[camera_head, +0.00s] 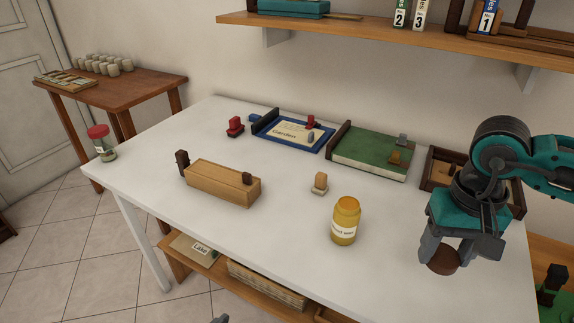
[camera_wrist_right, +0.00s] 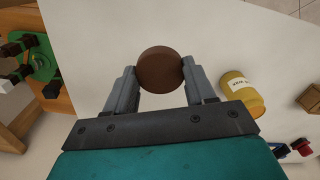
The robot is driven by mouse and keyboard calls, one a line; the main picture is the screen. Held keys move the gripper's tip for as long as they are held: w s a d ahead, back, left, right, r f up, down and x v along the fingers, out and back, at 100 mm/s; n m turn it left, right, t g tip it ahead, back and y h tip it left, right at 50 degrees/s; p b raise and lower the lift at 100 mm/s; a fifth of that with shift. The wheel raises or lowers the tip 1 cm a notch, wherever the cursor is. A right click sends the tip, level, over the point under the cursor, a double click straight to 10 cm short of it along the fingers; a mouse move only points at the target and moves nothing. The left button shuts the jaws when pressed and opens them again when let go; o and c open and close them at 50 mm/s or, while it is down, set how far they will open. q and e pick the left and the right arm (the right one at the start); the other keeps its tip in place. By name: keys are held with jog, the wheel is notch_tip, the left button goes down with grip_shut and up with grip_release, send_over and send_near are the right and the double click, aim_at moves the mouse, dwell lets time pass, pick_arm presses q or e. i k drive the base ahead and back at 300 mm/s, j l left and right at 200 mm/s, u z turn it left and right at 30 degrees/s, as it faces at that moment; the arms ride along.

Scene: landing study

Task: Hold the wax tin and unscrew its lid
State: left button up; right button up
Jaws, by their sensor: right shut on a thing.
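The wax tin (camera_head: 345,222) is a yellow jar with a white label, upright on the white table. No lid sits on it, and no gripper touches it. It also shows in the right wrist view (camera_wrist_right: 243,97), to the right of my right gripper. My right gripper (camera_head: 443,262) is shut on a round brown lid (camera_wrist_right: 159,68), held between the two grey fingertips, apart from the tin and to its right in the head view. Only a small grey tip, apparently of my left gripper (camera_head: 220,319), shows at the bottom edge of the head view.
On the white table (camera_head: 290,240) are a wooden block (camera_head: 220,183), a small stamp (camera_head: 320,183), a blue tray (camera_head: 290,131), a green board (camera_head: 368,150), a dark wooden tray (camera_head: 440,168) and a red-lidded jar (camera_head: 101,143). A shelf (camera_head: 400,41) hangs above. The table's front middle is clear.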

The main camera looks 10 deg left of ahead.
aim_at(346, 216)
jog(key=i+j+u, duration=0.55)
jog(key=i+j, duration=0.2)
jog(key=i, duration=0.1)
